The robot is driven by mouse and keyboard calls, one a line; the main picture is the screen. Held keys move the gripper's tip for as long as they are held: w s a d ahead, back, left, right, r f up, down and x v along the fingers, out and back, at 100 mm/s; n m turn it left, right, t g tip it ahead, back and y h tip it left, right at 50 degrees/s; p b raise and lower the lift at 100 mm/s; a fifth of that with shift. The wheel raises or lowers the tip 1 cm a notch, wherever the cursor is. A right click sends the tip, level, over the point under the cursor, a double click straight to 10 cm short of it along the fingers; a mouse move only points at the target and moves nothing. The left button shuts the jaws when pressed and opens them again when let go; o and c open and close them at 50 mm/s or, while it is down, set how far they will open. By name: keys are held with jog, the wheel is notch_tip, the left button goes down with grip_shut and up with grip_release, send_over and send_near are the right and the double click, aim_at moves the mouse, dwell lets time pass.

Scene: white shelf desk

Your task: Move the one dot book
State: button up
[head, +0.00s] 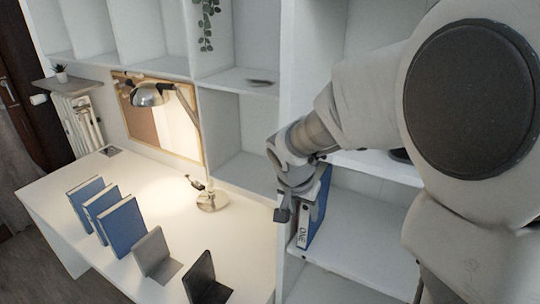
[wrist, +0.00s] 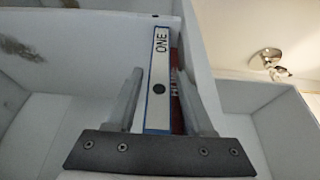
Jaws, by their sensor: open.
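The one dot book is a blue binder (head: 319,212) with a white spine, standing upright on a shelf right of the desk. In the wrist view its spine (wrist: 158,112) reads "ONE" above a single black dot. My gripper (head: 298,212) is at the upper part of the binder and partly covers it in the head view. In the wrist view my gripper (wrist: 161,78) is open, with one finger on each side of the spine. I cannot tell whether either finger touches it. The right finger partly hides a dark red book (wrist: 176,88) close beside the binder.
The shelf board (head: 360,240) is bare right of the binder. On the desk (head: 165,205) stand several blue books (head: 122,226), a grey bookend (head: 152,250), a black bookend (head: 203,278) and a lit lamp (head: 210,200). A vertical shelf panel (head: 287,100) separates desk and shelf.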

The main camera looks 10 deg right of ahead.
jog(key=shift+x, duration=1.2)
jog(key=shift+c, duration=0.3)
grip_shut()
dwell(0.4)
